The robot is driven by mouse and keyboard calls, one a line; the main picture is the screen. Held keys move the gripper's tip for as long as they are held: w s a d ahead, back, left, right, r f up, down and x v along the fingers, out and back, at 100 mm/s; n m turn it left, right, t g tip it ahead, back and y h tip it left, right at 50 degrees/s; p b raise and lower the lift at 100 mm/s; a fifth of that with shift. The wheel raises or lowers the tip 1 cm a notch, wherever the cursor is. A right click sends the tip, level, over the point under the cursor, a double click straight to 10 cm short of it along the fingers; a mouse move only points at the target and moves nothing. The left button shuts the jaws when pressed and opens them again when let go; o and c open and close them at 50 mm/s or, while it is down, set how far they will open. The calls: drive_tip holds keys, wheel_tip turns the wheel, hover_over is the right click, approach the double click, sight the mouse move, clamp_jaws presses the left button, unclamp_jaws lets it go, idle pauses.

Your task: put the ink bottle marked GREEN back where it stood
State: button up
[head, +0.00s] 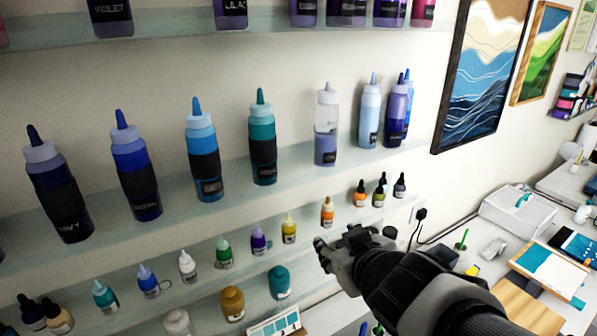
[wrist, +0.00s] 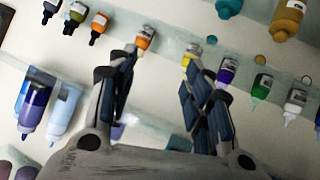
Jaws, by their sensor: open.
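An olive-green bottle (head: 378,194) stands farther right, between an orange and a dark one. My gripper (head: 328,250) is open at the shelf's front, below the orange bottle (head: 327,212). In the wrist view nothing shows held between the fingers (wrist: 158,62); the yellow bottle (wrist: 190,54) appears near the right finger.
Large squeeze bottles line the glass shelf above (head: 232,170). Teal (head: 279,282) and ochre jars (head: 232,303) stand on a shelf below. Small round marks show near the shelf in the wrist view (wrist: 260,60). A desk with a clear box (head: 517,212) lies to the right.

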drive_tip(key=s+d+f+m+g+h, duration=0.1)
drive_tip(key=s+d+m+g+h, duration=0.2)
drive_tip(key=s+d, duration=0.3)
drive_tip(key=s+a+f+g+y, duration=0.1)
drive_tip(key=s+a+g, duration=0.1)
drive_tip(key=s, duration=0.5)
drive_tip(key=s+a+f+g+y, duration=0.1)
drive_tip(key=s+a+f+g, duration=0.1)
drive_tip(key=s, duration=0.5)
drive_tip(key=shift+s+f+m, duration=0.15)
drive_tip(key=shift+f+m, duration=0.1)
drive_tip(key=shift+m, duration=0.15)
